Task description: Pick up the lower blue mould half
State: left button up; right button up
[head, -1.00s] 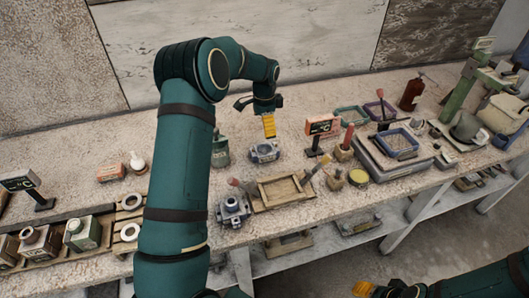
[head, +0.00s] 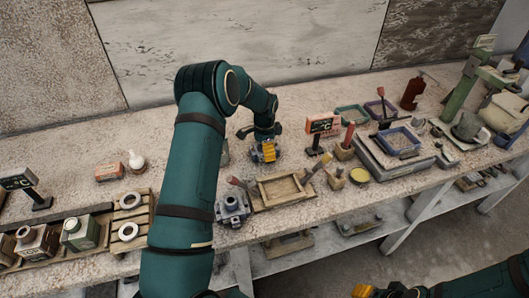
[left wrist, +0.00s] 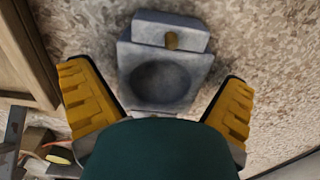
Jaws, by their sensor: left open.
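The blue-grey mould half (left wrist: 160,82) has a round hollow and a small brass-coloured pin on its raised far block. It lies on the stone bench, hollow up. My left gripper (head: 265,152) is right over it in the head view and mostly hides it. In the left wrist view, the gripper's yellow fingers are spread, one on each side of the mould half, with gaps visible. Another blue-grey mould piece (head: 233,209) with a round opening on top stands nearer the bench's front edge. My right gripper (head: 385,290) is at the bottom edge, partly cut off, away from the bench.
A wooden frame (head: 284,190) lies close in front of the left gripper. A small orange-faced display (head: 322,125) and a red-handled tool (head: 348,135) stand to its right.

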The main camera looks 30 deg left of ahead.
pick_arm(q)
jog(key=c, duration=1.2)
jog(key=shift+r, duration=0.15)
jog(key=shift+c, duration=0.2)
